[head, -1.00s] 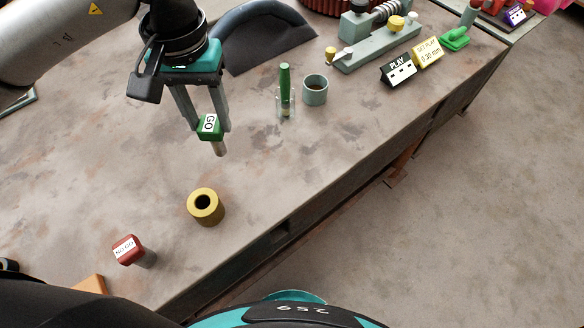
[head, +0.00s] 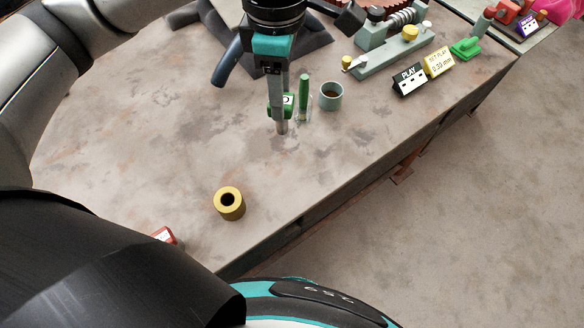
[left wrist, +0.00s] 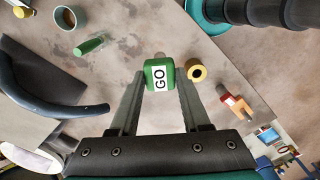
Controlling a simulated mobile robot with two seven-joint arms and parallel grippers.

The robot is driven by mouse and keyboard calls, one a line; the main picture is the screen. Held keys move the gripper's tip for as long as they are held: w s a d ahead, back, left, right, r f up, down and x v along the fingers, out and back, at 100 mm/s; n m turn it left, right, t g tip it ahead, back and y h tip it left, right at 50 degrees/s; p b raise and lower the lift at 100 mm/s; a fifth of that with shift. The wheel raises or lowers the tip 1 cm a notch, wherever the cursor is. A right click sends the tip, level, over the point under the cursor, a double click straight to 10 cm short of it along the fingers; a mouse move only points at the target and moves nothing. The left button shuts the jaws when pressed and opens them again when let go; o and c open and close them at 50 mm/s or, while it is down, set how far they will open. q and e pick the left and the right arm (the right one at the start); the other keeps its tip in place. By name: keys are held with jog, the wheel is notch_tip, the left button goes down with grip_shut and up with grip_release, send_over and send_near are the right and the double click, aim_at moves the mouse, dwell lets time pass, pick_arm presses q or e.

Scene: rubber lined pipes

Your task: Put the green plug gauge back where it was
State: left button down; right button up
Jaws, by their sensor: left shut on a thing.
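The green plug gauge (left wrist: 158,76), marked GO, is held between the fingers of my left gripper (head: 279,103). In the head view its grey pin (head: 282,128) points down above the table, beside the green-handled tool in the clear holder (head: 303,100); a finger hides part of the green head. The yellow ring (head: 229,203) stands on the table nearer to me, apart from the gauge, and also shows in the left wrist view (left wrist: 196,70). The red NO GO gauge (head: 164,236) is mostly hidden behind my own body. My right gripper is not in view.
A grey-blue cup (head: 331,96) stands just right of the green-handled tool. Farther back are a grey fixture (head: 393,54), the PLAY block (head: 409,78) and a yellow block (head: 438,62). A dark curved object (head: 228,62) lies behind the gripper. The left middle of the table is clear.

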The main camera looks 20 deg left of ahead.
pick_arm(q)
jog(key=r+n+p, duration=0.1)
jog(key=n, duration=0.1)
jog(key=d+r+n, duration=0.1)
jog(key=n, duration=0.2)
jog(key=shift+r+p, duration=0.15)
jog(key=shift+p, duration=0.2)
jog(key=n, duration=0.1)
jog(key=r+n+p, duration=0.1)
jog(key=n, duration=0.1)
jog(key=shift+d, duration=0.3)
jog(key=shift+f+n, duration=0.1)
jog(key=shift+n, duration=0.2)
jog(key=shift+f, duration=9.95)
jog(key=shift+b, duration=0.3)
jog(key=shift+f, duration=0.15)
jog(key=shift+c, duration=1.8)
grip_release()
